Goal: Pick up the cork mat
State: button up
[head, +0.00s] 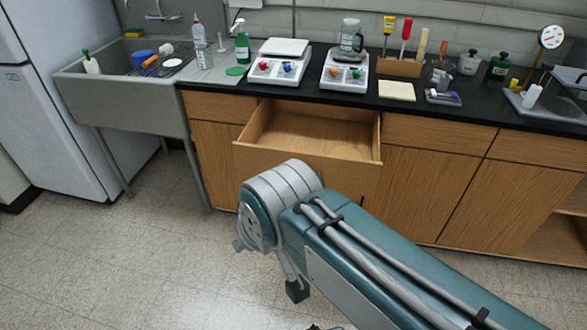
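A flat, pale tan square (397,91) lies on the black counter, in front of the wooden tool rack. It is the only thing here that looks like the cork mat, though its texture is too small to make out. Nothing rests on it. My teal and grey arm reaches in from the lower right, and its big joint stands in front of the drawer, well short of the square. I cannot make out my gripper's fingers.
An open, empty wooden drawer (305,135) juts out below the counter. Two white hotplates (345,72) stand left of the square. A wooden rack (400,67) with upright tools stands behind it. A small grey tray (443,97) is right of it. The floor is clear.

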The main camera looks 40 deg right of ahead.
aim_at(341, 152)
jog(key=z, duration=1.5)
